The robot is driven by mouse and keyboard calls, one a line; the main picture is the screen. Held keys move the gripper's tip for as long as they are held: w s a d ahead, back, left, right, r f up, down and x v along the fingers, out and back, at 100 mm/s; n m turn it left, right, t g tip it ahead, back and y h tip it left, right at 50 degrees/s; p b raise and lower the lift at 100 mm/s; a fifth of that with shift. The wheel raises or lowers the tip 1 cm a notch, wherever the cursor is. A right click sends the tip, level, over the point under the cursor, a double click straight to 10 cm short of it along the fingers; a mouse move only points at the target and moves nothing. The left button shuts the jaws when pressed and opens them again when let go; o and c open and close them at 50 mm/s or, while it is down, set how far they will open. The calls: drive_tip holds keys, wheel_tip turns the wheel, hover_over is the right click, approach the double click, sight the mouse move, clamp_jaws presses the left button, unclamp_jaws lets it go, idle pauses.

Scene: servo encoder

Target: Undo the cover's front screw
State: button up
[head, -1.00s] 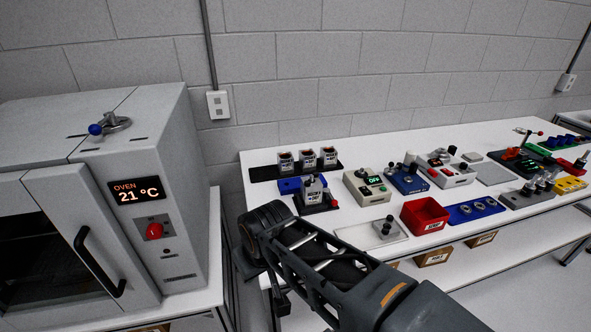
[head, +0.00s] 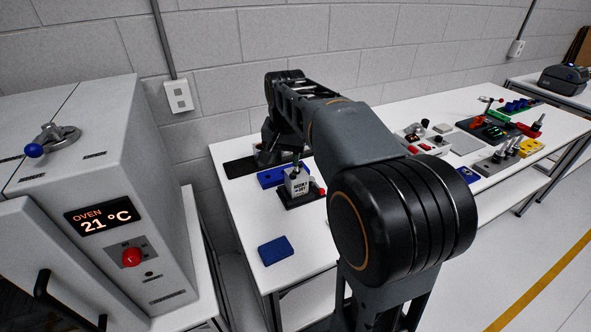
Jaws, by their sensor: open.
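A small light-grey labelled unit (head: 297,184), probably the servo with its cover, stands upright in a dark fixture (head: 297,202) near the left end of the table. Its label is too small to read surely, and the front screw cannot be made out. My arm reaches over the table and bends down at the wrist. My gripper (head: 298,160) hangs just above the unit, partly hidden by the wrist; it looks open and empty. I cannot tell whether its fingertips touch the unit's top.
A blue tray (head: 270,178) lies behind the unit, and a black rack (head: 240,167) behind that. A blue block (head: 275,250) lies at the front left. My arm hides mid-table; a control box (head: 423,138) stands farther right. The oven (head: 120,205) is at left.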

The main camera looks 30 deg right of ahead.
sight(293, 175)
drive_tip(key=w+d+m+g, duration=0.1)
drive_tip(key=w+d+m, duration=0.3)
drive_tip(key=w+d, duration=0.3)
drive_tip(key=f, duration=0.8)
drive_tip(key=w+a+f, duration=0.1)
drive_tip(key=f, duration=0.4)
